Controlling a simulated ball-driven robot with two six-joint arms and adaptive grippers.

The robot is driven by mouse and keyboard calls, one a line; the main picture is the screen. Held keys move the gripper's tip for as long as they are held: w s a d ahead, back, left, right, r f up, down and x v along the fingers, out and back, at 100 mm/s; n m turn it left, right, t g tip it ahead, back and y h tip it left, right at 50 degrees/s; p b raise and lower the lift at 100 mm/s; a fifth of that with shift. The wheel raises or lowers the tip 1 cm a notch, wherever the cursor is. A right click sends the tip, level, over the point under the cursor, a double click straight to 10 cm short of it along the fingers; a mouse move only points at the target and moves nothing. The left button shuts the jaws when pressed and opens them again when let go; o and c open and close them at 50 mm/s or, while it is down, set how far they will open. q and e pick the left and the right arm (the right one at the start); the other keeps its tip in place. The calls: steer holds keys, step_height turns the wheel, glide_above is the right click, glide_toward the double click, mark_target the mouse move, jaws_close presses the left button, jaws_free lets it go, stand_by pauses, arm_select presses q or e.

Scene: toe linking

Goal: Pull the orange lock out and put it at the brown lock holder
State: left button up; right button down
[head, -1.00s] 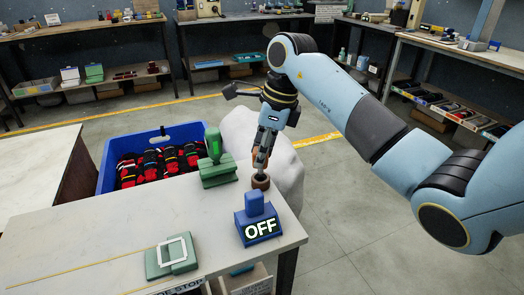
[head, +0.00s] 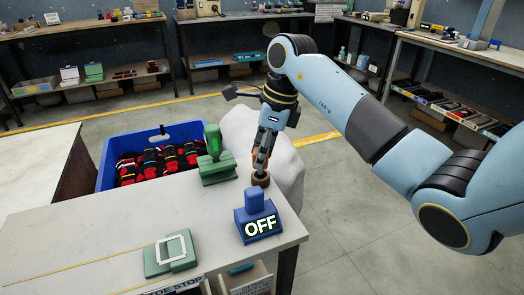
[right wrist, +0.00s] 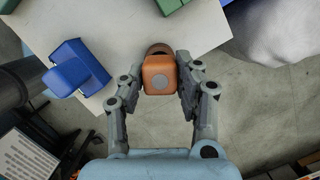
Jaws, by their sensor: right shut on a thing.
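The orange lock (right wrist: 159,74) is between the two fingers of my right gripper (right wrist: 160,88) in the right wrist view, and the gripper is shut on it. The brown lock holder (head: 260,181) stands at the table's far right edge in the head view. It also shows in the right wrist view (right wrist: 159,48), just beyond the lock and partly hidden by it. In the head view my right gripper (head: 262,160) is directly above the holder. I cannot tell whether the lock touches the holder. My left gripper is not in view.
A blue block with an OFF sign (head: 258,222) stands close in front of the holder. A green device (head: 216,165) is to its left. A green plate with a white frame (head: 170,254) lies near the front. A blue crate (head: 112,160) stands behind the table.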

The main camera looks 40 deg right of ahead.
steer(key=shift+f+b, duration=0.95)
steer(key=shift+f, duration=0.4)
steer(key=c, duration=0.9)
jaws_free()
steer(key=shift+r, duration=0.1)
steer(key=shift+o, duration=0.2)
